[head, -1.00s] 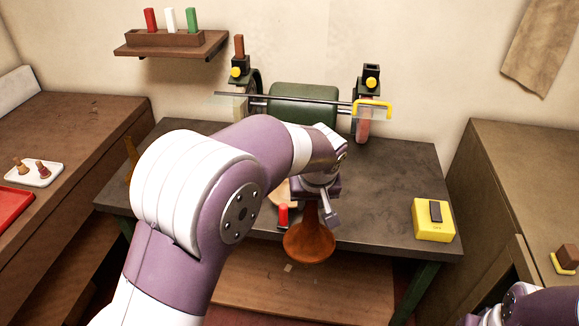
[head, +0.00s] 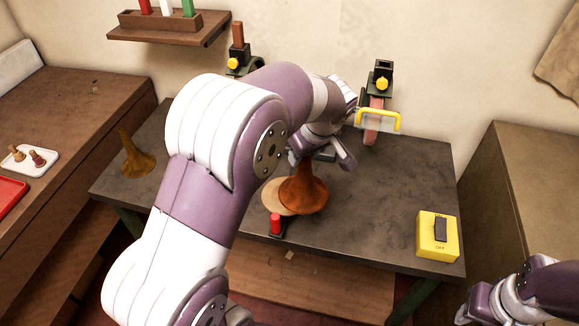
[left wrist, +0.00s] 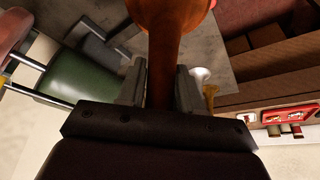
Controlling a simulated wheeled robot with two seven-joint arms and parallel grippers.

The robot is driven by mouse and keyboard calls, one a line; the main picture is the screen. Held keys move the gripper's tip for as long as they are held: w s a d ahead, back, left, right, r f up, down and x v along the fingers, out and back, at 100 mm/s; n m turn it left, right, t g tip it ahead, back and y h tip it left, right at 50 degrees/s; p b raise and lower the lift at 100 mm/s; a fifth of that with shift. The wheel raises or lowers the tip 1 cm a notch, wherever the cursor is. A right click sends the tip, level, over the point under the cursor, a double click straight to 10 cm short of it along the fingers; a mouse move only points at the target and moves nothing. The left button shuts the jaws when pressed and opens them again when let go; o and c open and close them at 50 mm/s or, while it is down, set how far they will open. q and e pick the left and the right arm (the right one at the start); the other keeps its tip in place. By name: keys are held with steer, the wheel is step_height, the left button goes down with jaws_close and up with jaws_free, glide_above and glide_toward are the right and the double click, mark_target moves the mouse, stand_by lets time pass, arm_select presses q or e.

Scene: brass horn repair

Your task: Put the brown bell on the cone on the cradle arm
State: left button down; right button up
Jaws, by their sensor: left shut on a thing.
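The brown bell (head: 306,193) hangs flared end down from my left gripper (head: 322,158), over the middle of the dark workbench. In the left wrist view the gripper (left wrist: 161,88) is shut on the bell's narrow neck, and the flare (left wrist: 172,14) points away from it. I cannot tell whether the flare touches anything below. A flat tan disc (head: 273,196) shows partly behind the bell. I cannot make out the cone or the cradle arm; my left arm hides much of the bench's back.
A red-topped peg (head: 275,224) stands in front of the bell. A brass-brown bell (head: 137,158) stands at the bench's left. A yellow switch box (head: 437,236) is at the front right. A yellow-handled clear guard (head: 379,120) is at the back. Bench room right of the bell is clear.

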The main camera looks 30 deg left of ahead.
arm_select(q)
steer(key=w+a+f+p, duration=0.3)
steer(key=a+f, duration=0.4)
steer(key=f, duration=0.1)
steer(key=shift+w+f+p, duration=0.3)
steer(key=shift+f+p, duration=0.1)
steer(key=c, duration=0.7)
jaws_free()
steer(key=shift+c, duration=0.2)
step_height(320, 180, up, 11)
steer(key=b, duration=0.3)
glide_above(298, 179)
steer(key=w+a, duration=0.3)
steer(key=s+d+f+m+h, duration=0.1)
steer(key=s+d+f+m, duration=0.1)
steer(key=s, duration=0.4)
steer(key=s+d+f+m+h, duration=0.1)
steer(key=s+d+f+m, duration=0.1)
steer(key=s+d+m, duration=0.2)
steer(key=s+d+f+m+g+h, duration=0.1)
steer(key=s+d+f+m+h, duration=0.1)
steer(key=s+m, duration=0.4)
steer(key=shift+s+d, duration=0.4)
steer(key=shift+s, duration=0.4)
arm_select(e)
step_height(298, 179, up, 2)
steer(key=shift+a+r, duration=0.1)
steer(key=shift+r, duration=0.1)
